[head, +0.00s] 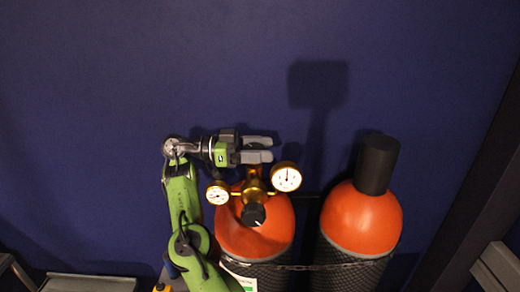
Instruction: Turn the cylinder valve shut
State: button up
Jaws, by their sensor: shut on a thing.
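My gripper (270,148) reaches in from the left above the left orange-topped cylinder (238,240). Its two grey fingers lie parallel, one above the other in the picture, over the top of the brass cylinder valve (254,184). They are shut on the valve's top, which is mostly hidden under them. A pressure gauge (286,177) sits right of the valve and a smaller gauge (218,193) sits left. A black knob (253,215) with a white mark faces the camera below the brass body.
A second orange cylinder (362,219) with a black cap (377,164) stands to the right. A chain (315,267) runs across both cylinders. The dark blue wall (120,90) is behind. A dark post (485,190) stands at the right edge.

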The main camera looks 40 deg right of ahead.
jog(key=o, duration=1)
jog(key=shift+c, duration=0.2)
